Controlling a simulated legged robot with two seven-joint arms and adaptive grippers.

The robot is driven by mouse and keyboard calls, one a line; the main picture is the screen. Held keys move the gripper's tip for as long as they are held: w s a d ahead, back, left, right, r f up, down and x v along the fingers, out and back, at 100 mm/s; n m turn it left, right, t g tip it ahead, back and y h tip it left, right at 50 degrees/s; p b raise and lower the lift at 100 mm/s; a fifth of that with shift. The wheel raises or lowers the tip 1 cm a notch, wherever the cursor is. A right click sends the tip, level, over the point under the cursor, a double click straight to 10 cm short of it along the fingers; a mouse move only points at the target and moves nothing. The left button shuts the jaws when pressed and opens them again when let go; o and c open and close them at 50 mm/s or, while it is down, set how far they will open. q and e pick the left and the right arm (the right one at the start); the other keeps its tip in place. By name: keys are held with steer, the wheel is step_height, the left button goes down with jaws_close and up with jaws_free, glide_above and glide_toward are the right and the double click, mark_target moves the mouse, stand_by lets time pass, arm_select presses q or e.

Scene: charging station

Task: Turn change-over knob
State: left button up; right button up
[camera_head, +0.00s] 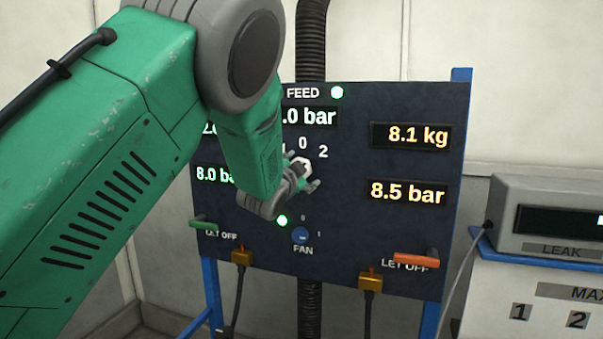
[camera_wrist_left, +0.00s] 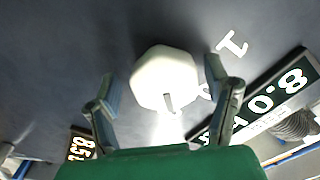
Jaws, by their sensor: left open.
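The change-over knob is a white, many-sided knob (camera_head: 302,166) on the dark panel (camera_head: 345,235), below the marks 0 and 2. In the left wrist view the knob (camera_wrist_left: 165,78) sits between my two spread fingers, with a dark pointer line near its lower edge. My left gripper (camera_head: 302,182) reaches the panel at the knob, its arm coming in from the left. In the left wrist view the left gripper (camera_wrist_left: 162,88) is open, a finger on each side of the knob with gaps showing. My arm hides part of the panel's left side. My right gripper is not seen.
A blue fan knob (camera_head: 300,235) sits below. A green let-off handle (camera_head: 203,224) is at left and an orange one (camera_head: 416,259) at right. Two brass connectors with cables hang from the lower edge. A grey leak meter (camera_head: 545,220) stands at the right.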

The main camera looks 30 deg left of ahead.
arm_select(q)
steer(key=v, duration=1.2)
steer(key=shift+d, duration=0.2)
steer(key=shift+w+a+f, duration=0.1)
steer(key=shift+a, duration=0.2)
